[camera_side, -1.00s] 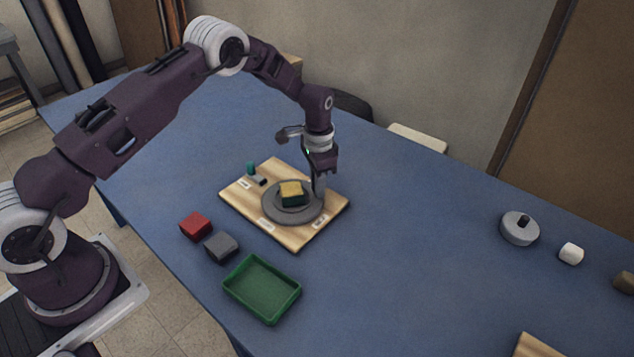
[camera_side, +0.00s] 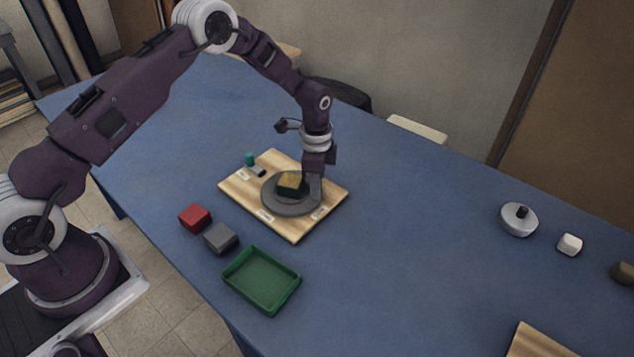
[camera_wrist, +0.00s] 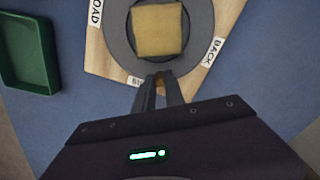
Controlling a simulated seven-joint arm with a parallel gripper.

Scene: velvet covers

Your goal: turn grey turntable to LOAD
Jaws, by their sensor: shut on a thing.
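The grey turntable (camera_side: 283,210) is a round disc on a wooden board (camera_side: 237,191). In the wrist view the turntable (camera_wrist: 202,22) lies under the yellow block (camera_wrist: 157,30). A LOAD label (camera_wrist: 96,12) is at upper left, a BACK label (camera_wrist: 213,51) at right, and a partly hidden label (camera_wrist: 134,81) sits near my fingers. My gripper (camera_wrist: 159,79) is shut at the turntable's near rim, its fingers close together. The exact part gripped is hidden. In the side view my gripper (camera_side: 311,187) is at the disc's right edge.
A teal peg (camera_side: 249,159) and a small dark piece (camera_side: 258,171) are at the board's back left. A red block (camera_side: 194,217), a grey block (camera_side: 220,238) and a green tray (camera_side: 262,281) stand in front.

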